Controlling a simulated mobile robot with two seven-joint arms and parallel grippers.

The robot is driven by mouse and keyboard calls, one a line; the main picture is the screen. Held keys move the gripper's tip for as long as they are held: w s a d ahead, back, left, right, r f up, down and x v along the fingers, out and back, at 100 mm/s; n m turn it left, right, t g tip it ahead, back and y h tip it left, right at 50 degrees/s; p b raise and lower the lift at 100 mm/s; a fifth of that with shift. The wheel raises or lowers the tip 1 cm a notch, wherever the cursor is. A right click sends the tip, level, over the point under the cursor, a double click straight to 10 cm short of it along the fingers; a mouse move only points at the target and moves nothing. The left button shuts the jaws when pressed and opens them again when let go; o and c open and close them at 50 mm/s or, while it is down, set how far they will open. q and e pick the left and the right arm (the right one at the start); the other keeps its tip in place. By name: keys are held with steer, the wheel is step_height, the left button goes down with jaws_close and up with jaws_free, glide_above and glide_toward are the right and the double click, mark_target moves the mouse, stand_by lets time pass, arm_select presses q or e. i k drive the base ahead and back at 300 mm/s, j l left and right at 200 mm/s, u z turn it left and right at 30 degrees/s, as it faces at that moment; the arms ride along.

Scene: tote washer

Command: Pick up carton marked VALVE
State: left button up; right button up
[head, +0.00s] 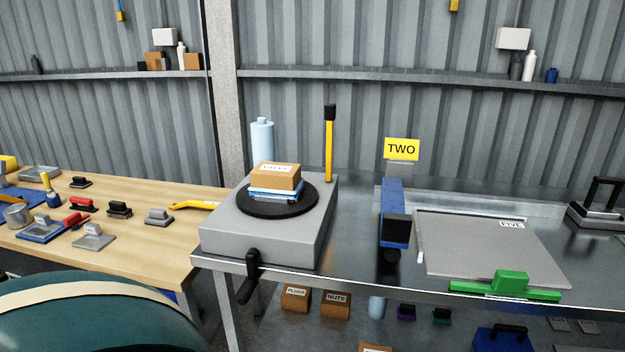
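The carton marked VALVE (275,178) is a small brown box with a white label on top; the lettering is small and hard to read. It sits on a few flat blue and white pieces (270,194). These lie on a round black plate (303,203) on top of a grey block-shaped unit (262,240) at the left end of the metal bench. Nothing covers the carton from above. Neither of my grippers is in view.
A blue device (392,208) and grey plate (490,250) are to the right. A wooden table (130,248) holds several tools.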

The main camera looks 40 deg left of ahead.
mark_target(268, 178)
steer(key=k+j+z, duration=0.15)
steer(key=j, duration=0.2)
steer(key=j+z, duration=0.15)
steer(key=j, duration=0.2)
steer(key=k+j+z, duration=0.2)
steer(key=k+j, duration=0.15)
steer(key=j, duration=0.2)
steer(key=k+j+z, duration=0.1)
steer(key=j, duration=0.25)
steer(key=k+j, duration=0.25)
steer(key=j+z, duration=0.05)
steer(key=j, duration=0.05)
